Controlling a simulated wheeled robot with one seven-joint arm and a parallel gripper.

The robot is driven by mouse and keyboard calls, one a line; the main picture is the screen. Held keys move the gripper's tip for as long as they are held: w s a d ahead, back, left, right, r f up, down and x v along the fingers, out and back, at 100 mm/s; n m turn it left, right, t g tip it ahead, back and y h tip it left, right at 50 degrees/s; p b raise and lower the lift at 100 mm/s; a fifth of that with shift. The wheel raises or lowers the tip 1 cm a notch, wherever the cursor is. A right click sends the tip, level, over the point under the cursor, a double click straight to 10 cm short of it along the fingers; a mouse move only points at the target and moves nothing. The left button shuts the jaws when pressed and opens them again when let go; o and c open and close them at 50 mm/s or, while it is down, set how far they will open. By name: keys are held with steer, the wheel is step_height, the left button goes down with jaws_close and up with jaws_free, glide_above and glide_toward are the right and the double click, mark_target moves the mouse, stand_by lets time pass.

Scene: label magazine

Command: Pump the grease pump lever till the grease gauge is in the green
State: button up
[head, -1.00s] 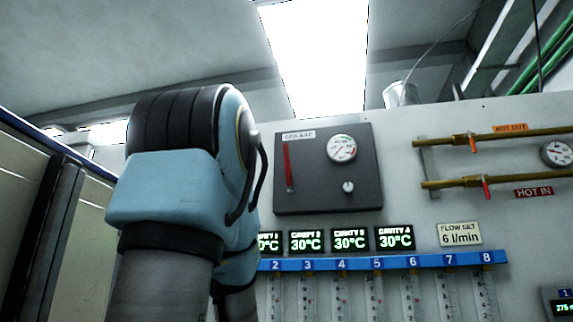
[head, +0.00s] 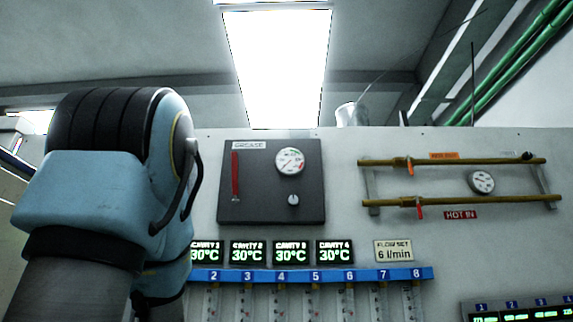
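The grease panel (head: 262,205) is a dark plate on the light wall, labelled GREASE (head: 249,145). The red grease pump lever (head: 236,176) hangs upright at its left side. The round white grease gauge (head: 290,161) is at its upper right, with green and red marks on its face; the needle is too small to read surely. A small light knob (head: 293,200) sits below the gauge. My blue and black arm fills the left of the head view, left of the panel and apart from the lever in the picture. My gripper is out of view.
Below the panel, several cavity displays (head: 247,252) read 30°C above a blue numbered rail (head: 310,275) with flow tubes. Brass pipes (head: 450,162) with red and orange valve handles and a second gauge (head: 481,182) project at the right. A FLOW SET sign (head: 394,250) reads 6 l/min.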

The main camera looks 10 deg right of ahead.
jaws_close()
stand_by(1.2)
